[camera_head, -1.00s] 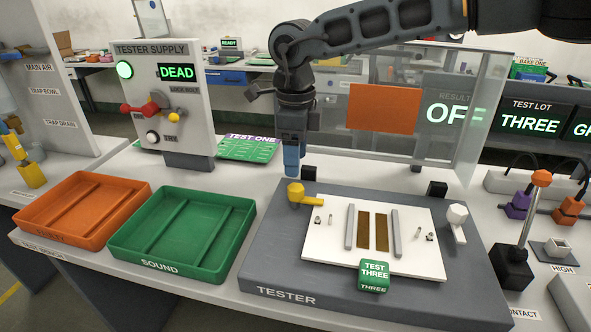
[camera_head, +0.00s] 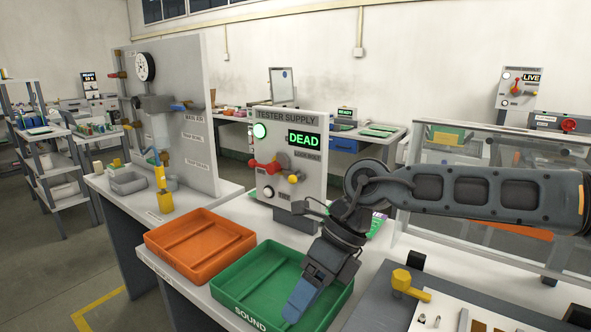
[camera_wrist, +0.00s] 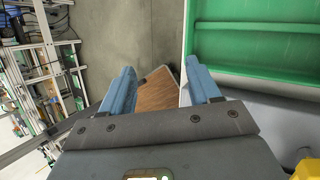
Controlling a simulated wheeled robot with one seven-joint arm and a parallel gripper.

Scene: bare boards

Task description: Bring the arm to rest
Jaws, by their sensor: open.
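My gripper (camera_head: 299,301) hangs from my dark arm (camera_head: 470,192), with its blue fingers over the right part of the green SOUND tray (camera_head: 232,294) in the head view. In the wrist view my gripper (camera_wrist: 160,88) shows two blue fingers spread well apart with nothing held between them. The green tray (camera_wrist: 250,68) lies to the upper right there. Whether the fingertips touch the tray cannot be told.
The empty orange tray (camera_head: 190,270) stands left of the green one. Behind is the tester supply panel (camera_head: 292,150) reading DEAD. The tester (camera_head: 375,306) with a yellow knob (camera_head: 402,279) is at right, before a clear screen (camera_head: 480,150). Open floor lies at left.

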